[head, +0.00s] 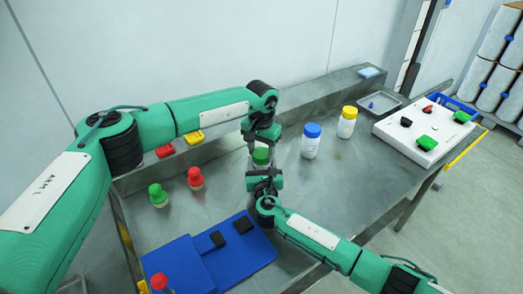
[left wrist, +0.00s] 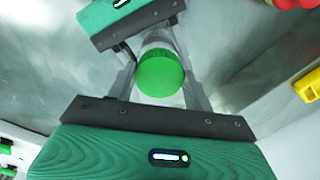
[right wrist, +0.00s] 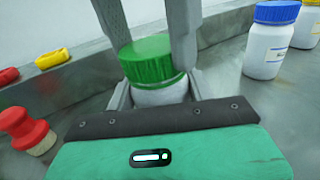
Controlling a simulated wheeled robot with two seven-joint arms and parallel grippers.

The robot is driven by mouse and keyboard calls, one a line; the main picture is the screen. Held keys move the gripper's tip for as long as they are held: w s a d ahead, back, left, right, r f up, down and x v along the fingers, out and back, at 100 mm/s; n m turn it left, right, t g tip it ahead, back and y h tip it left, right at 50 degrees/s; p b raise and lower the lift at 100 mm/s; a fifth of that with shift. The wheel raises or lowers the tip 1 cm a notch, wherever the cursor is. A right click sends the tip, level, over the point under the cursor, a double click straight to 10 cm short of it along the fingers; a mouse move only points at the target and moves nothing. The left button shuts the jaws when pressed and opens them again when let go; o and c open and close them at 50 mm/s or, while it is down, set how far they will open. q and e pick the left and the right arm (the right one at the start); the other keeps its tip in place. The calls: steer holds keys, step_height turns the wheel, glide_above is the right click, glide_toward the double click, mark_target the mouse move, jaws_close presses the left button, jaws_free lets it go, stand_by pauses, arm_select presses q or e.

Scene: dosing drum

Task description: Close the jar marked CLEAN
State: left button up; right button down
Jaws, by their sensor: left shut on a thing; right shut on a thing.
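A white jar (right wrist: 160,93) with a green lid (right wrist: 147,60) stands upright on the metal table, and the lid sits on its top. In the head view the green lid (head: 261,156) shows between my two grippers. My left gripper (head: 260,147) comes down from above with its fingers on either side of the lid, shut on it; the lid also shows in the left wrist view (left wrist: 160,74). My right gripper (head: 262,170) is shut on the jar's body from the front. The jar's label is hidden, so I cannot read its marking.
A blue-lidded jar (head: 311,140) and a yellow-lidded jar (head: 347,122) stand to the right. Green (head: 158,195) and red (head: 195,178) knobbed items stand at left. A blue mat (head: 200,262) with black pieces lies in front. A white board (head: 424,130) is at far right.

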arm_select(q)
steer(key=shift+w+m, duration=0.1)
steer(key=shift+m, duration=0.8)
steer(key=o, duration=0.9)
steer(key=shift+r, duration=0.1)
steer(key=shift+r, duration=2.2)
steer(key=shift+c, duration=0.2)
